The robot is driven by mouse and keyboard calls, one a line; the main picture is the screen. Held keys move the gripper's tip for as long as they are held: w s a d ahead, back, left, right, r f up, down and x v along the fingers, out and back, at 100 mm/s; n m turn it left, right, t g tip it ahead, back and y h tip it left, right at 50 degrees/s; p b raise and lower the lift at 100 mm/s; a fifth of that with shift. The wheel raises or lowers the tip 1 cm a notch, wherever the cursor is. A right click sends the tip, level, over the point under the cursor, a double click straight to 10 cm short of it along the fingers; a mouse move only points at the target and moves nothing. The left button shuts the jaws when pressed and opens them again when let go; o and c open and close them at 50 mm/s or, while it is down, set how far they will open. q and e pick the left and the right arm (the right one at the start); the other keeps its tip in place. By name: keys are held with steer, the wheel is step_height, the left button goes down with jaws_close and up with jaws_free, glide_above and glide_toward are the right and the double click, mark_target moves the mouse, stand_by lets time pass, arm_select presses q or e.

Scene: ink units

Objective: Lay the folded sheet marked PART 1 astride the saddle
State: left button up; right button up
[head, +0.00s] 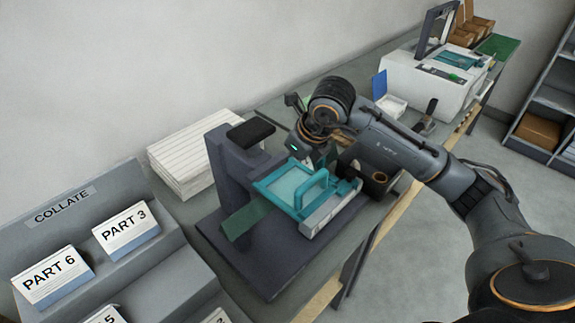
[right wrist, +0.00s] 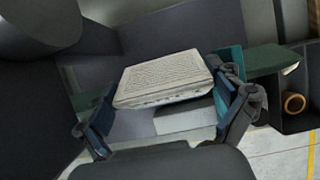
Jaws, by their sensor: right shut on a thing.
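A pale folded sheet (right wrist: 165,78) with lines of print lies between the fingers of my right gripper (right wrist: 168,115) in the right wrist view. I cannot read a PART 1 mark on it. In the head view my right gripper (head: 324,160) is shut over the dark grey machine, just behind the teal frame; the sheet is hidden there. A green sloping bar (head: 246,219), apparently the saddle, sticks out at the machine's front left. A green bar also shows beyond the right finger in the wrist view (right wrist: 275,60). My left gripper is out of view.
The teal frame with its raised handle (head: 314,190) stands close to my gripper. The machine's dark upright (head: 228,165) rises at its left. A grey COLLATE rack (head: 105,225) holds PART 3 and PART 6. A white paper stack (head: 182,158) and a white printer (head: 425,85) stand further back.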

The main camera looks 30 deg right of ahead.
steer(key=shift+s+d+f+g, duration=0.2)
steer(key=shift+s+f, duration=0.1)
steer(key=shift+f, duration=0.25)
steer(key=shift+s+d+f+g, duration=0.15)
steer(key=shift+s+f, duration=0.1)
steer(key=shift+f, duration=0.25)
steer(key=o, duration=0.7)
steer(key=shift+w, duration=0.15)
steer(key=shift+w+r+p, duration=0.2)
steer(key=shift+r+p, duration=0.5)
steer(key=shift+r, duration=0.5)
steer(key=v, duration=0.1)
steer(key=p+v, duration=0.2)
steer(key=v, duration=0.1)
steer(key=shift+w+d+r, duration=0.15)
steer(key=shift+w+d, duration=0.1)
steer(key=shift+d, duration=0.1)
steer(key=shift+w+r+p, duration=0.2)
steer(key=shift+r+p, duration=0.3)
steer(key=shift+r, duration=0.15)
steer(key=shift+a+r, duration=0.3)
steer(key=shift+r, duration=0.1)
